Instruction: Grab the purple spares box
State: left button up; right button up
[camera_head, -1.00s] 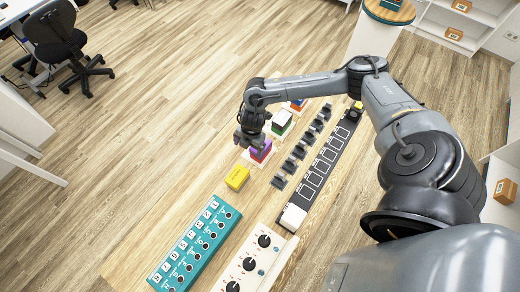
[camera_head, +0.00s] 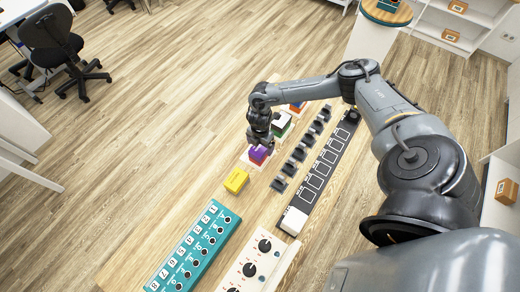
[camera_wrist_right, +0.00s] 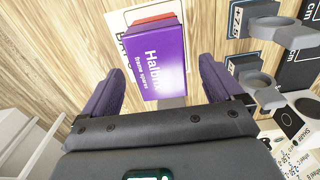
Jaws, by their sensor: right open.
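The purple spares box (camera_head: 257,156) stands on a white card (camera_head: 246,159) on the wooden table. In the right wrist view the purple box (camera_wrist_right: 165,75) shows white lettering reading "frame spares", with an orange-red part at its far end. My right gripper (camera_head: 258,147) is at the box in the head view. In the right wrist view my right gripper (camera_wrist_right: 162,72) is open, with one purple-padded finger on each side of the box and gaps between. Whether it touches the box elsewhere is hidden. My left gripper is not in view.
A yellow box (camera_head: 236,181) lies just in front. A green-and-white box (camera_head: 281,124) stands behind. A row of dark holders (camera_head: 289,168) and a black strip (camera_head: 313,182) run along the right. A teal panel (camera_head: 200,246) and a white knob panel (camera_head: 256,262) lie nearer.

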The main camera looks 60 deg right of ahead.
jog(key=shift+f, duration=1.4)
jog(key=c, duration=1.1)
